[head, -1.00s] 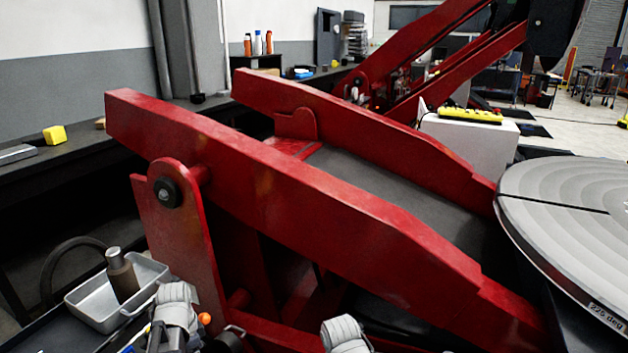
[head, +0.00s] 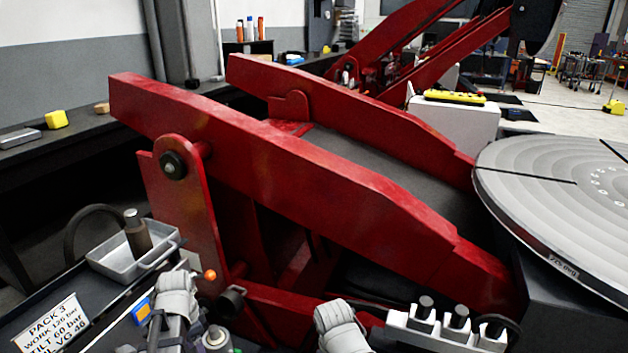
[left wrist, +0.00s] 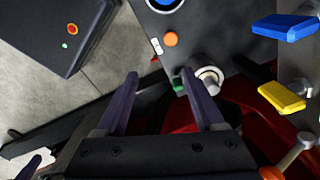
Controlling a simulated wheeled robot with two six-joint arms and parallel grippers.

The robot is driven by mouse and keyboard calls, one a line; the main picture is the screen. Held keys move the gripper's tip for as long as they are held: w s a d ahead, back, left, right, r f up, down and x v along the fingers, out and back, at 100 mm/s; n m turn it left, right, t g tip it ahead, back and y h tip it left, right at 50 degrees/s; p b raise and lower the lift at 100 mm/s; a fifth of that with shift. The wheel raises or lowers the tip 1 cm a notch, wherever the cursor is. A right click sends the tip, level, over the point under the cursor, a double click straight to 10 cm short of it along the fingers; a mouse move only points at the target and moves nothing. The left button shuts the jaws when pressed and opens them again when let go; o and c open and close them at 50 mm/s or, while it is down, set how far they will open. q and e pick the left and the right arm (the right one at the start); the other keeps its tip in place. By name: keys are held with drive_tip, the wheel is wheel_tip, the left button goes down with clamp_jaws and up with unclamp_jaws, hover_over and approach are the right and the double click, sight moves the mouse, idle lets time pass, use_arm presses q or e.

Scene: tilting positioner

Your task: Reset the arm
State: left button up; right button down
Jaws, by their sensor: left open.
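The positioner's red arm (head: 300,170) slopes down from upper left to the grey round table (head: 560,185) in the head view, pinned at a red bracket (head: 180,225). In the left wrist view my left gripper (left wrist: 160,76) is open and empty. Its right fingertip is close to a grey round fitting with a pale ring (left wrist: 209,74) and a small green part (left wrist: 178,85) on a dark panel. I cannot tell whether it touches them. An orange button (left wrist: 171,39) sits above. Neither gripper's fingertips can be made out in the head view.
A blue handle (left wrist: 285,26) and a yellow handle (left wrist: 282,97) stand at the right in the left wrist view. A dark box (left wrist: 60,25) has a red button. A metal tray (head: 115,262), a sign (head: 50,328) and a block with dark knobs (head: 445,325) line the front.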

use_arm(q)
drive_tip(key=s+d+n+y, duration=0.1)
drive_tip(key=s+d+n, duration=0.25)
drive_tip(key=d, duration=0.85)
drive_tip(key=s+d+n, duration=0.2)
drive_tip(key=s+d, duration=0.3)
drive_tip(key=d, duration=0.7)
wheel_tip(320, 180, up, 14)
drive_tip(key=p, duration=1.4)
drive_tip(key=shift+w+a+r, duration=0.25)
drive_tip(key=shift+w, duration=0.1)
drive_tip(key=shift+m, duration=0.25)
